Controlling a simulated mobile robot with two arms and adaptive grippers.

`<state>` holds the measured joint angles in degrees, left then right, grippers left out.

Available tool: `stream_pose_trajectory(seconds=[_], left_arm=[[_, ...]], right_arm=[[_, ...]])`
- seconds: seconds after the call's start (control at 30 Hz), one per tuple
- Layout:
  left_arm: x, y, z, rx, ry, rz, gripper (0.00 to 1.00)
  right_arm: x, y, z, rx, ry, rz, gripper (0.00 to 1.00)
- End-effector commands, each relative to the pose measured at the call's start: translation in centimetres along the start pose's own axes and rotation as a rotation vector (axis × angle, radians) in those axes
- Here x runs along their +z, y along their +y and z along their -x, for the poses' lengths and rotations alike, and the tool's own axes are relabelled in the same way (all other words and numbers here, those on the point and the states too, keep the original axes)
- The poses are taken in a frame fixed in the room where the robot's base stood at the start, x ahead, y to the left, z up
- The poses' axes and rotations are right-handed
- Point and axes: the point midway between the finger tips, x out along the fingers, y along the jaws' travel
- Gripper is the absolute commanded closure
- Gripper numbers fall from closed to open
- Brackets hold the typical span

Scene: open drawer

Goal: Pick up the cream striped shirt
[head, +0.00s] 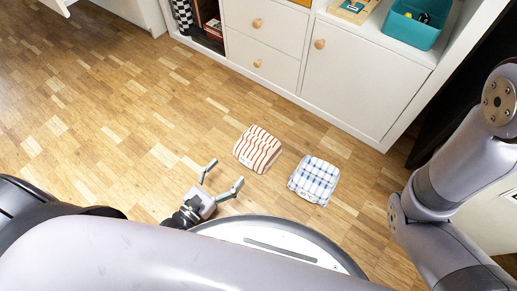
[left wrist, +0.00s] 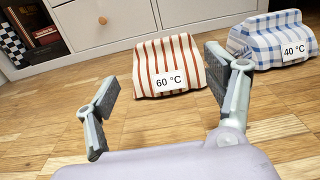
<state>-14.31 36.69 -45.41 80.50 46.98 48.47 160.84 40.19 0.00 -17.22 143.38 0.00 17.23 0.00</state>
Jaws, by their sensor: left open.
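The cream shirt with red-brown stripes (head: 258,149) lies folded on the wooden floor in the head view. In the left wrist view the striped shirt (left wrist: 168,62) carries a "60 °C" label. My left gripper (head: 221,178) is open and empty, low over the floor. It is a short way from the shirt, on the near left side of it. In the left wrist view the gripper's fingers (left wrist: 163,100) are spread, with the shirt beyond them. The right finger overlaps the shirt's right edge in that picture. My right gripper is not in view.
A blue-and-white checked shirt (head: 314,180) with a "40 °C" label (left wrist: 294,49) lies just right of the striped one. A white cabinet (head: 352,78) with drawers stands behind. The floor to the left is clear.

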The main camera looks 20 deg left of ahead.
Motion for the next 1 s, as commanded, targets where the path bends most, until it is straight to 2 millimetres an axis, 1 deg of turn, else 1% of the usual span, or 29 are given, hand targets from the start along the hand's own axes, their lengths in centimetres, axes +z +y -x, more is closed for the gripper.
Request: stream_pose_trajectory(seconds=[0.03,0.2,0.3,0.4,0.5,0.67,0.83,1.0], left_arm=[[-0.3,0.1,-1.4,0.001,-0.008,0.0,0.23],[-0.4,0.0,-5.1,0.001,-0.006,-0.001,0.23],[-0.4,0.0,-7.2,0.001,-0.006,-0.001,0.23],[-0.3,0.0,-8.8,0.001,-0.003,-0.002,0.23],[-0.2,0.0,-9.7,0.0,-0.002,-0.004,0.23],[-0.3,-0.1,-10.6,0.0,-0.002,-0.003,0.23],[-0.8,-0.2,-12.9,0.001,-0.005,-0.002,0.23],[-0.6,-0.2,-14.9,0.002,-0.003,-0.003,0.23]], right_arm=[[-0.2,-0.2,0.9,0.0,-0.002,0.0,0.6],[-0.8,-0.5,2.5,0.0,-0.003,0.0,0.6],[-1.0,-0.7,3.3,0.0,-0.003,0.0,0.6],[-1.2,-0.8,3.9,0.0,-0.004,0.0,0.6],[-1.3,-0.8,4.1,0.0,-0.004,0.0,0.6],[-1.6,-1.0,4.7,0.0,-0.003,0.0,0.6],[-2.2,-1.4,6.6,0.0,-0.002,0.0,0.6],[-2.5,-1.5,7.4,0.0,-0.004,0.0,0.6]])
